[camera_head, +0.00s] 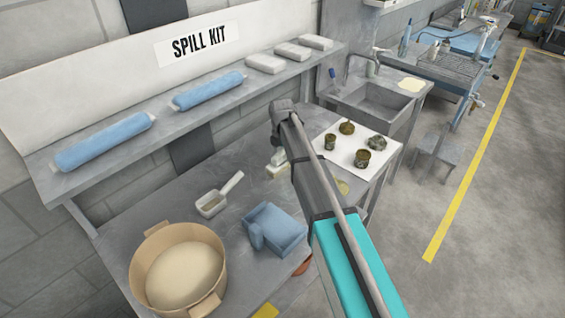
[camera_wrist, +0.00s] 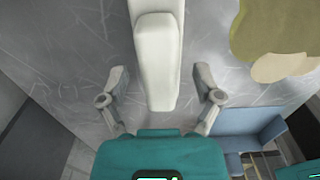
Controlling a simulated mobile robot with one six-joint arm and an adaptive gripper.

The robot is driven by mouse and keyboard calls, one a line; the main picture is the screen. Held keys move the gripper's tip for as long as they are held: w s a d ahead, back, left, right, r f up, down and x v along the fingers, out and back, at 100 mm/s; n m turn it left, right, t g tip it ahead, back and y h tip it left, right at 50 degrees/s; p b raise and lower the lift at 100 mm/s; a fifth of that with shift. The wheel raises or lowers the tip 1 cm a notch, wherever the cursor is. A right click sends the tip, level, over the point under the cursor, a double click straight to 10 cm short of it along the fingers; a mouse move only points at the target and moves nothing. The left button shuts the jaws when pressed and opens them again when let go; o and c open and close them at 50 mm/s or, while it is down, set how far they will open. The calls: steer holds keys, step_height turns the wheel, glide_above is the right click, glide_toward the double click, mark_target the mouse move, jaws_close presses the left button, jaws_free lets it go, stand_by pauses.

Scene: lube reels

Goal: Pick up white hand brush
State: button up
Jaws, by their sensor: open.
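The white hand brush (camera_wrist: 157,65) lies on the grey metal bench, its long pale body running away from me in the wrist view. In the head view a pale part of it (camera_head: 277,171) shows beside my arm, which hides the rest. My gripper (camera_wrist: 160,88) is open, with one finger on each side of the brush's near end. Gaps show between the brush and both fingers. I cannot tell how far the fingertips are above the bench. In the head view my gripper is hidden behind my arm.
A blue folded item (camera_head: 273,229), a scoop (camera_head: 218,195) and a tan tub (camera_head: 150,246) stand on the bench (camera_head: 185,203). A white sheet (camera_head: 379,150) with several dirty parts lies to the right. A shelf (camera_head: 235,103) runs along the wall. A yellowish patch (camera_wrist: 275,45) lies right of the brush.

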jaws_close()
stand_by(0.3)
steer(key=shift+r, duration=0.2)
step_height(320, 180, up, 2)
steer(key=p, duration=0.2)
steer(key=shift+r+p, duration=0.1)
steer(key=shift+p, duration=0.2)
steer(key=s+r+p, duration=1)
steer(key=s, duration=0.4)
steer(key=shift+d+r, duration=0.2)
steer(key=shift+d, duration=0.15)
